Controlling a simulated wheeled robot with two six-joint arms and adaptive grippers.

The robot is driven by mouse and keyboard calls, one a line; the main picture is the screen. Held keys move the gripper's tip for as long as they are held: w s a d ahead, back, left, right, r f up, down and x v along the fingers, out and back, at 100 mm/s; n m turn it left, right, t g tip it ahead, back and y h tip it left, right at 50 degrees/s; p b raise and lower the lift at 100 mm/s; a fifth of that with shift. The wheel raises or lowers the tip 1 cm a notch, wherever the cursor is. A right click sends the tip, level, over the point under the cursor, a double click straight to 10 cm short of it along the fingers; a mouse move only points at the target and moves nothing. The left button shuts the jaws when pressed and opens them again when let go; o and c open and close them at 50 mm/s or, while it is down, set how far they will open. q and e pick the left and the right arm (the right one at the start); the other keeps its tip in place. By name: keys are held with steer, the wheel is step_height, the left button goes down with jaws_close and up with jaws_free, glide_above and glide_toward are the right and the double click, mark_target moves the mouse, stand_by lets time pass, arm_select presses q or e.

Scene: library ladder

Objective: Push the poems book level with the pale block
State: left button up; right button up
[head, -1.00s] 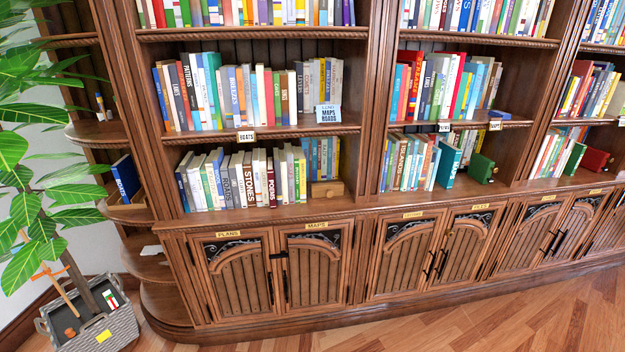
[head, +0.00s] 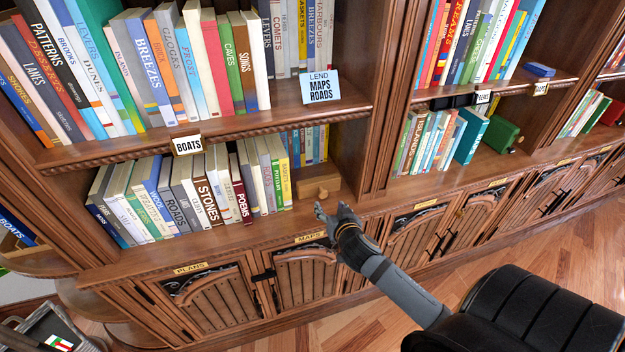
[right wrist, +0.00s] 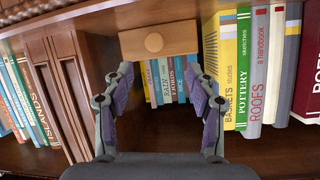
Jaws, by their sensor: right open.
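The poems book (head: 242,188) is dark red with white spine lettering and stands upright in the lower left shelf row, near its right part. Part of it also shows at the right edge of the right wrist view (right wrist: 312,75). The pale block (head: 318,188) is light wood with a round knob, to the right of the row. It also shows at the top of the right wrist view (right wrist: 158,40). My right gripper (head: 323,208) is open and empty, in front of the block, apart from the poems book. It also shows in the right wrist view (right wrist: 160,80). My left gripper is out of view.
Several books, including a yellow baskets book (right wrist: 228,70), stand between the block and the poems book. Smaller books (right wrist: 170,82) stand behind the block. A shelf edge with a boats label (head: 187,145) runs above, and an upright divider stands to the right.

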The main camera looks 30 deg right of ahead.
mark_target(324, 194)
steer(key=x, duration=0.2)
steer(key=shift+w+d, duration=0.15)
steer(key=shift+w, duration=0.1)
steer(key=x, duration=0.2)
steer(key=shift+w+f, duration=0.2)
steer(key=shift+f, duration=0.05)
steer(key=shift+w+d+p, duration=0.15)
steer(key=shift+d+p, duration=0.05)
steer(key=shift+p, duration=0.15)
steer(key=x, duration=0.2)
steer(key=p+x, duration=0.1)
steer(key=x, duration=0.1)
steer(key=shift+w+d+f, duration=0.15)
steer(key=shift+d+f, duration=0.15)
steer(key=shift+f, duration=0.05)
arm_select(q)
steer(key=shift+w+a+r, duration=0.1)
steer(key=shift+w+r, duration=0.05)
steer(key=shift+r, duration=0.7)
arm_select(e)
steer(key=shift+r, duration=0.1)
steer(key=shift+c, duration=0.3)
steer(key=shift+c, duration=1.1)
jaws_close()
